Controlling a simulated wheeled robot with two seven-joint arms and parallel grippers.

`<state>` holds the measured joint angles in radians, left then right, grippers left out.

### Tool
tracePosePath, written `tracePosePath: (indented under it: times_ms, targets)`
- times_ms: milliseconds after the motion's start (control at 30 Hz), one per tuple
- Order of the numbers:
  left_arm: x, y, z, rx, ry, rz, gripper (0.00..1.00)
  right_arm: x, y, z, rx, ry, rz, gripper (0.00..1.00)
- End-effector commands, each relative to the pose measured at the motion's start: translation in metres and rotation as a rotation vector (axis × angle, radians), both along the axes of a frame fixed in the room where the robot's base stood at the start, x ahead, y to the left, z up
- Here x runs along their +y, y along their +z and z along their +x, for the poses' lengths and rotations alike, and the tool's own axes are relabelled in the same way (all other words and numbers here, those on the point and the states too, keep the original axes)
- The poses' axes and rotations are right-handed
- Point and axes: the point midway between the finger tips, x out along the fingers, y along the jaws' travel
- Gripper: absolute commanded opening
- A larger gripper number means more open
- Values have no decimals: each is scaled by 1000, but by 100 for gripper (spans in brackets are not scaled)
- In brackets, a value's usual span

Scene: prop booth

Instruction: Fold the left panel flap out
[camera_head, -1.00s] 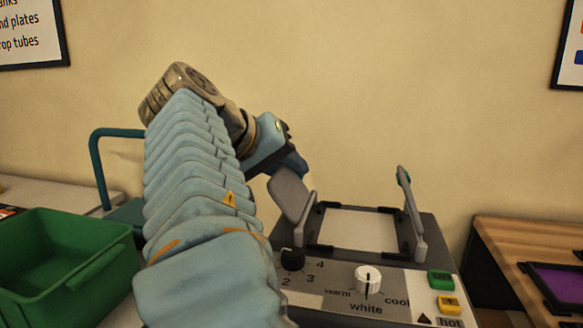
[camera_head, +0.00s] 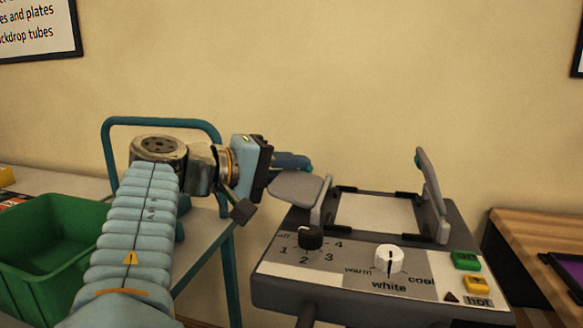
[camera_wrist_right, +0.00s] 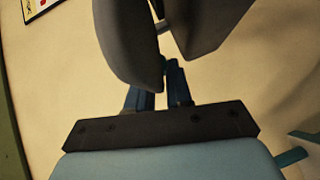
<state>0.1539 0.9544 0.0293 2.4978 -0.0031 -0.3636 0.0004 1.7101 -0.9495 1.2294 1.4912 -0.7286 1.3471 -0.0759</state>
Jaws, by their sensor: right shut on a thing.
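The light panel (camera_head: 375,212) is a grey box with a pale top plate and a sloped front face. Its left flap (camera_head: 296,187) is a grey rounded plate tilted far out to the left, close to flat. My right gripper (camera_head: 292,161) is at the flap's outer edge, shut on the left flap. In the right wrist view the blue fingers (camera_wrist_right: 160,82) meet at the edge of the dark flap (camera_wrist_right: 128,42); the exact contact is partly hidden. The right flap (camera_head: 431,185) stands nearly upright. My left gripper is not in view.
The front face carries a black knob (camera_head: 311,238), a white knob (camera_head: 390,259), a green button (camera_head: 466,260) and a yellow button (camera_head: 475,284). A green bin (camera_head: 48,245) and a teal-framed cart (camera_head: 165,123) are at left. A wooden table (camera_head: 540,242) is at right.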

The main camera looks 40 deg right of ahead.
Motion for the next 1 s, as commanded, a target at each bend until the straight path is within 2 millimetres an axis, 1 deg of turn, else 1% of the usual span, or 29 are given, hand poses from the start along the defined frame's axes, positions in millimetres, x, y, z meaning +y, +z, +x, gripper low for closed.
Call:
tracePosePath:
  times_ms: [33,267,667,700,767,800,867,1000]
  targets:
    - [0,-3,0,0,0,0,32,1,-3,0,13,0,-12,0]
    - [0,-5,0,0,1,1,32,1,-5,0,53,0,-42,0]
    - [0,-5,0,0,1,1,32,1,-5,1,58,1,-47,0]
    - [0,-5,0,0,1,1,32,1,-5,1,58,1,-47,22]
    - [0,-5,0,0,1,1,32,1,-5,1,57,1,-47,31]
    - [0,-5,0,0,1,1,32,1,-5,1,57,1,-47,37]
    - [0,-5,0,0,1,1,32,1,-5,1,57,1,-46,46]
    - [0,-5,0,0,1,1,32,1,-6,1,58,1,-44,47]
